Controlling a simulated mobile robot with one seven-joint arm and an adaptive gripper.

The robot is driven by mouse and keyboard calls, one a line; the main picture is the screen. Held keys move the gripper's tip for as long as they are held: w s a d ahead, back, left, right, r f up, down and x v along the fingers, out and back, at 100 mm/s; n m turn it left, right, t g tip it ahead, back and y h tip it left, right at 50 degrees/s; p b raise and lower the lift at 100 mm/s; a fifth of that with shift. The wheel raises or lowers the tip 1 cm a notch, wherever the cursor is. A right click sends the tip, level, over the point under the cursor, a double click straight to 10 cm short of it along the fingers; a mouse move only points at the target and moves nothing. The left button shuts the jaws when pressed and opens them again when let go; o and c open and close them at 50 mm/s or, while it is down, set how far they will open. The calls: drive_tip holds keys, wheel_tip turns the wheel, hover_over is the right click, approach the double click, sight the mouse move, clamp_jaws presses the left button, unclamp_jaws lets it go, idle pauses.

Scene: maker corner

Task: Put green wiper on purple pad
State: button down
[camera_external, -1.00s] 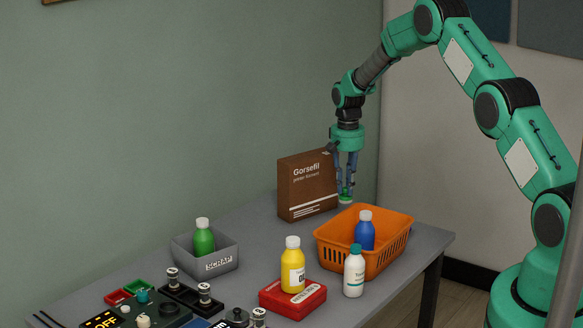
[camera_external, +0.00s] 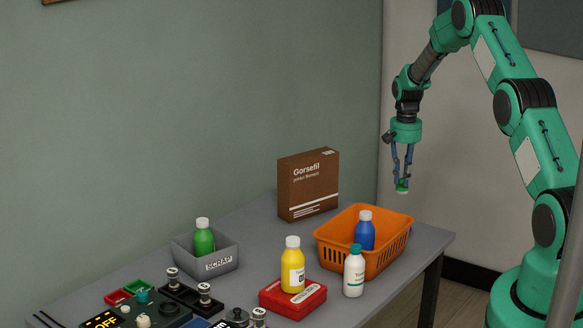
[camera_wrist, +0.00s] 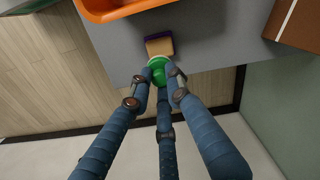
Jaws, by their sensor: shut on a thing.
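My gripper (camera_external: 402,180) is shut on the green wiper (camera_external: 402,187), a small round green piece with a pale underside. It hangs in the air above the far right edge of the table, behind the orange basket. In the wrist view the fingers close around the green wiper (camera_wrist: 158,66). Just beyond it, a tan block with a purple side (camera_wrist: 159,37) lies on the grey table near its edge; the purple part may be the pad. The wiper overlaps its near edge in that view, and I cannot tell the gap. The external view does not show this block.
An orange basket (camera_external: 335,248) with a blue bottle (camera_external: 365,232) stands close by. A brown box (camera_external: 308,185) is left of the gripper. A white bottle (camera_external: 353,272), a yellow bottle on a red case (camera_external: 292,299) and a grey scrap bin (camera_external: 190,262) stand farther forward.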

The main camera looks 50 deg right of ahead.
sight(402, 186)
drive_tip(key=shift+f, duration=0.1)
drive_tip(key=shift+f, duration=3)
drive_tip(key=shift+f, duration=0.1)
drive_tip(key=shift+f+b, duration=0.3)
drive_tip(key=shift+f, duration=1.5)
drive_tip(key=shift+f, duration=0.2)
drive_tip(key=c, duration=1.6)
unclamp_jaws()
drive_tip(key=shift+c, duration=0.2)
drive_tip(key=shift+r, duration=0.15)
wheel_tip(402, 186, up, 12)
drive_tip(key=shift+r+p, duration=0.1)
drive_tip(key=shift+p, duration=0.25)
